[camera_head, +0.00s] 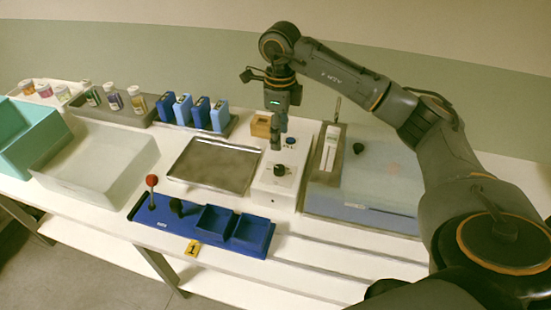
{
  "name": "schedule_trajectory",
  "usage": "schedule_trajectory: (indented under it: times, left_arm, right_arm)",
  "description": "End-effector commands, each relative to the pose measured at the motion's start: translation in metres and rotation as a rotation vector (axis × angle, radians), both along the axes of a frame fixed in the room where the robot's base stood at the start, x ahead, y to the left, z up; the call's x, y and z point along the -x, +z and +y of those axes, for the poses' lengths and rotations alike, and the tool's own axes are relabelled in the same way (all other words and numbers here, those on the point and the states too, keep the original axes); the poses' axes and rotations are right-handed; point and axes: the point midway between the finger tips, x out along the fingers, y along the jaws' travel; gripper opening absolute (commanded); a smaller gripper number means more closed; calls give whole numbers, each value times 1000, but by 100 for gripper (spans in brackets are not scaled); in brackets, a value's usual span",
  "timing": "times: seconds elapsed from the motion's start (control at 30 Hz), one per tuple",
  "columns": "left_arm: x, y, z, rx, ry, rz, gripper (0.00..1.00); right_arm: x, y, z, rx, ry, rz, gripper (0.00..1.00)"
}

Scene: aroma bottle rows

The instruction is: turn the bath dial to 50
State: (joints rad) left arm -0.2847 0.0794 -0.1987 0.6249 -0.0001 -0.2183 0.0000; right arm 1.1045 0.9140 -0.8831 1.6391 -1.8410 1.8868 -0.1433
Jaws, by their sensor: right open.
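The bath dial is a small black knob (280,170) on the sloping top of a white box (267,199), right of the middle of the table. The scale printed around it is too small to read. My right gripper (277,143) points down over the back part of this box, a little behind the knob and apart from it. It is open, and nothing shows between its fingers. My left gripper is out of view.
A metal tray (213,166) lies left of the box, with a blue holder (190,226) in front. A small wooden block (261,126) stands behind. A translucent case (380,180) and a grey stand with a white device (329,148) are close on the right.

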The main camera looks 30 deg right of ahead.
Motion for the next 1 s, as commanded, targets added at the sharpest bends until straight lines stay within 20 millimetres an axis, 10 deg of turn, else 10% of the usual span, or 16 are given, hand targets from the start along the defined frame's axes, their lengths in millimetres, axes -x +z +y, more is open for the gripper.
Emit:
schedule_trajectory:
  times: [0.23,0.5,1.0]
  left_arm:
    - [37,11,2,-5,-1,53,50]
    - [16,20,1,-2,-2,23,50]
    - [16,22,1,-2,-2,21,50]
  right_arm:
    - [2,-54,0,0,1,6,52]
    - [1,-99,1,0,1,3,52]
    - [0,-113,0,-1,1,-1,46]
